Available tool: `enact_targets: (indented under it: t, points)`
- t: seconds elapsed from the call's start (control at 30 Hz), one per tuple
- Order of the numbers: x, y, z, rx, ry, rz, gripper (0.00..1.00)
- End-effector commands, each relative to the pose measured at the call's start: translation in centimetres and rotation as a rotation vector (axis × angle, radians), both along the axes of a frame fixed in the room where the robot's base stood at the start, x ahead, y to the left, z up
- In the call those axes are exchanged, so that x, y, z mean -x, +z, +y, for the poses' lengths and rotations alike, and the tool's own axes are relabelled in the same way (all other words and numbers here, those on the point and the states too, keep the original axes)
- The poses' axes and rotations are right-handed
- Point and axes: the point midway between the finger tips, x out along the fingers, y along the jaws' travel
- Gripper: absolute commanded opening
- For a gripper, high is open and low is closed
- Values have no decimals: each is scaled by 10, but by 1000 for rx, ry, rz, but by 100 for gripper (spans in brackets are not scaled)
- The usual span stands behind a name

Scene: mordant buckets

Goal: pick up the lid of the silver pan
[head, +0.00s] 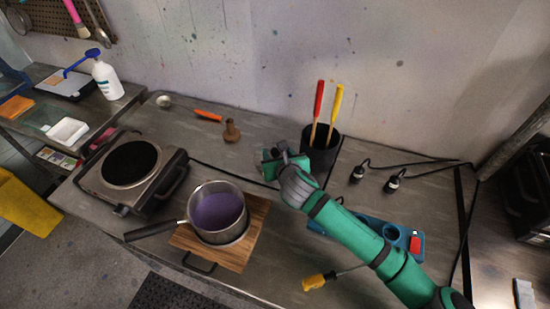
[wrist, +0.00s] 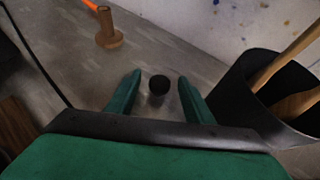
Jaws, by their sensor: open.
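The silver pan (head: 241,228) stands uncovered on a wooden board, with purple liquid inside and its black handle pointing left. My gripper (head: 272,164) is over the bench to the right of and behind the pan. In the wrist view my gripper (wrist: 160,76) is open. A small round black knob (wrist: 158,85) shows between its two green fingers, with a gap on each side. It may be the lid's knob; I cannot make out a lid rim around it. In the head view my gripper and arm hide that spot.
A black cup (head: 322,150) with red and yellow-handled tools stands close right of my gripper. A small brown wooden piece (head: 231,131) stands behind left. A hot plate (head: 132,165) is at left. A blue tray (head: 376,228) lies under my arm, and black cables cross the bench.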

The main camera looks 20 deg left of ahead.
Motion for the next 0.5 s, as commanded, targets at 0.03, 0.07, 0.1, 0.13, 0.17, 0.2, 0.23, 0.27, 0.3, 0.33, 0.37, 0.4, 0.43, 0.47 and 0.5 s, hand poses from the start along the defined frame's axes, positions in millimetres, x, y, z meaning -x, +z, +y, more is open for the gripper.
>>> enact_targets:
  t: [0.03, 0.07, 0.1, 0.13, 0.17, 0.2, 0.23, 0.27, 0.3, 0.33, 0.37, 0.4, 0.43, 0.47, 0.5]
  points:
    - [-4, -3, 3, -1, 0, 2, 47]
    - [-6, -4, 4, -1, -1, 2, 47]
    - [-8, -5, 6, -1, -1, 2, 47]
    - [-9, -6, 6, -1, -1, 2, 47]
    - [-10, -7, 6, 0, 0, 1, 47]
    - [-10, -7, 7, 0, 0, 1, 47]
    - [-10, -7, 7, 0, 0, 0, 47]
    - [-10, -7, 7, 0, 0, 0, 47]
    - [-10, -7, 7, 0, 0, 0, 47]
    - [-10, -7, 7, 0, 1, 0, 47]
    - [-10, -7, 7, 0, 1, 0, 47]
    - [-10, -7, 7, 0, 1, 0, 43]
    - [-10, -7, 7, 0, 1, 0, 36]
    - [-10, -7, 7, 0, 1, 0, 28]
    - [-10, -7, 7, 0, 1, 0, 19]
